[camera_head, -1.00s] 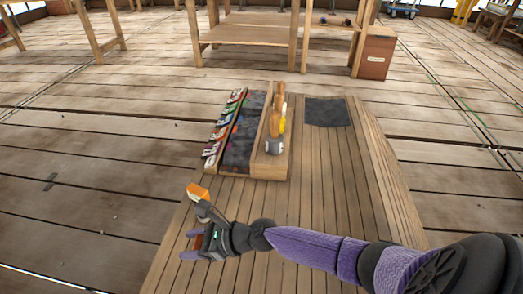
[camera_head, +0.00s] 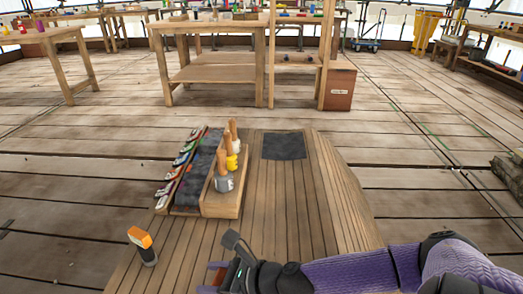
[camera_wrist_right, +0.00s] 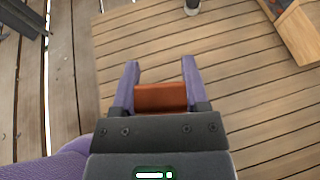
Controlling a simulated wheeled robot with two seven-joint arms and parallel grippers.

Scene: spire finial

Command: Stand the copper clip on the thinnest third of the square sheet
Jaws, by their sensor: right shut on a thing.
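My right gripper (camera_head: 213,277) is at the bottom of the head view, low over the near part of the plank platform. In the wrist view its two purple fingers (camera_wrist_right: 160,85) are shut on a reddish-brown copper clip (camera_wrist_right: 160,98), which spans the space between them. The fingers and wrist hide part of the clip. The square sheet (camera_head: 284,146) is dark grey and lies flat at the far end of the platform, well ahead of the gripper. Its thirds cannot be told apart from here. My left gripper is not in view.
A wooden rack (camera_head: 222,205) holds wooden-handled tools, left of the sheet. Beside it lies a row of coloured items (camera_head: 178,168). An orange-topped dark object (camera_head: 143,246) stands at the platform's left near side. The planks between gripper and sheet look clear.

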